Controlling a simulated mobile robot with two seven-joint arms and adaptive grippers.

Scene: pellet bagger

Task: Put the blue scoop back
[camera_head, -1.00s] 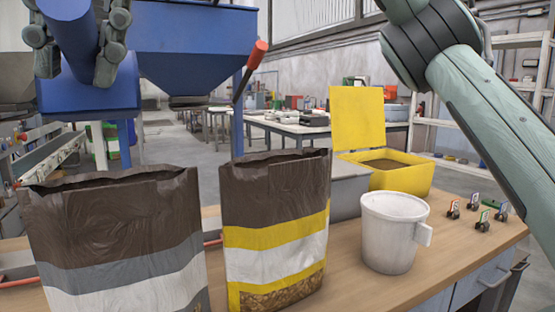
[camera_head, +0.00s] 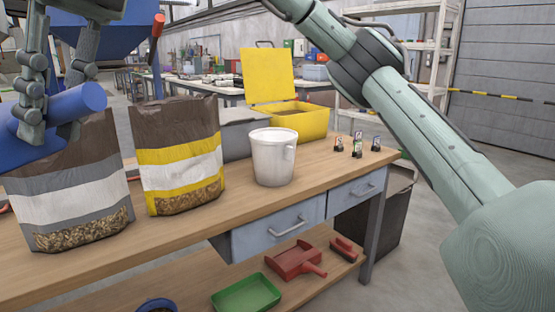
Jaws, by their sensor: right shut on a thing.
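The blue scoop (camera_head: 84,101) is at the far left of the head view, in front of the grey-striped bag. A round blue part of it points right, and the rest runs down to the left edge, partly hidden. My right gripper (camera_head: 52,112) is shut on the scoop, with its fingers pointing down on either side of it. The scoop is held up near the upper part of the bag; I cannot tell whether it touches it. My left gripper is not in view.
A grey-striped bag (camera_head: 75,208) and a yellow-striped bag (camera_head: 180,157) stand on the wooden bench (camera_head: 330,178). A white bucket (camera_head: 272,160), an open yellow box (camera_head: 302,124) and small tagged items (camera_head: 357,145) stand to the right.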

